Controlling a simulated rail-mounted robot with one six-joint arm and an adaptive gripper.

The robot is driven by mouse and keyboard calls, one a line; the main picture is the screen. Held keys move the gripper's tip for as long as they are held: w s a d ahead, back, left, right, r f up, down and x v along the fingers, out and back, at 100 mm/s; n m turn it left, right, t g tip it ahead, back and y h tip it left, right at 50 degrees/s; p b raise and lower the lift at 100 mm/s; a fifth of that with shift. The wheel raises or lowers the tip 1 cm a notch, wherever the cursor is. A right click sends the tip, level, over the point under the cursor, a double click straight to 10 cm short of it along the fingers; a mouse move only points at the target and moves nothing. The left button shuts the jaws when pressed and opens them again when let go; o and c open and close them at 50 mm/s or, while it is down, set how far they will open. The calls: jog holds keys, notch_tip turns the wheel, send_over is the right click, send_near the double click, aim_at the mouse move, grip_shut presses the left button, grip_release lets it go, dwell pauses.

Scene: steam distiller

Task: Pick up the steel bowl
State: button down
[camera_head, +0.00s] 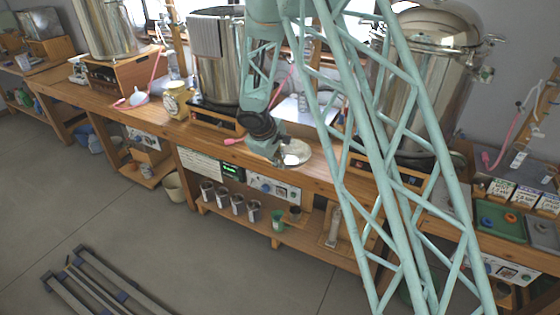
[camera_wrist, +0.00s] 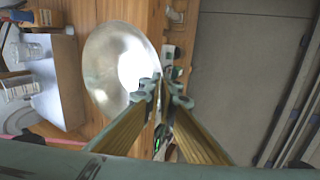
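The steel bowl (camera_head: 296,152) is shallow, round and shiny. It is at the front edge of the wooden counter, beside my gripper (camera_head: 277,158). In the wrist view the bowl (camera_wrist: 112,70) fills the middle left, with its inside facing the camera. My gripper's fingertips (camera_wrist: 167,90) are close together at the bowl's right rim. The left tip overlaps the rim and the right tip is just outside it. I cannot tell whether the fingers press on the rim, or whether the bowl touches the counter.
Large steel vessels (camera_head: 213,60) stand behind on the wooden counter (camera_head: 325,178). A cream jar (camera_head: 176,100) stands to the left. Several metal cups (camera_head: 238,204) and a green cup (camera_head: 278,220) are on the lower shelf. The floor in front is mostly clear, with a metal rail (camera_head: 98,280).

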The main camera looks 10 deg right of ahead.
jog(key=shift+s, duration=0.25)
jog(key=shift+f, duration=0.1)
dwell(0.5)
